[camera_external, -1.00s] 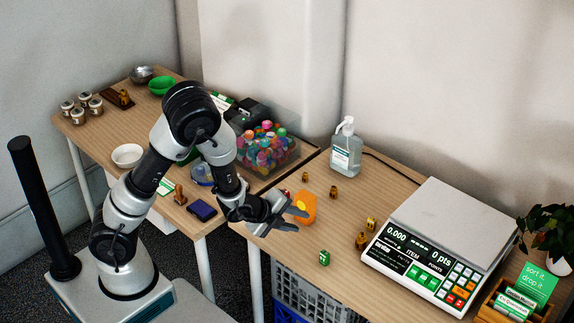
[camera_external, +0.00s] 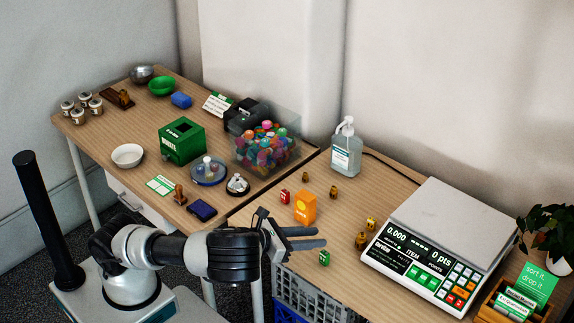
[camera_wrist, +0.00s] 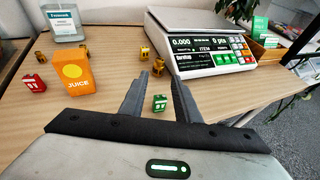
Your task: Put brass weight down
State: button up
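Small brass weights stand on the right-hand table. One brass weight (camera_external: 361,240) stands just left of the scale, with another (camera_external: 371,223) behind it. Two more (camera_external: 333,192) (camera_external: 305,177) stand farther back, near the sanitizer bottle. In the wrist view, weights show between the juice box and the scale (camera_wrist: 158,67) and near the bottle (camera_wrist: 83,48). My gripper (camera_external: 321,237) is level over the table's front part, pointing right. Its fingers are apart with nothing held between them (camera_wrist: 160,79). The weights stand beyond the fingertips.
A small green box (camera_external: 324,258) shows between the fingers in the wrist view (camera_wrist: 160,103). An orange juice box (camera_external: 305,207) and a red box (camera_external: 285,196) stand behind my gripper. The scale (camera_external: 425,245) reads 0.000. The sanitizer bottle (camera_external: 346,152) stands at the back.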

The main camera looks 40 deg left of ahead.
jog(key=b, duration=0.2)
send_near(361, 235)
jog(key=shift+x, duration=1.1)
jog(key=shift+b+x, duration=0.5)
jog(key=shift+x, duration=2.25)
grip_shut()
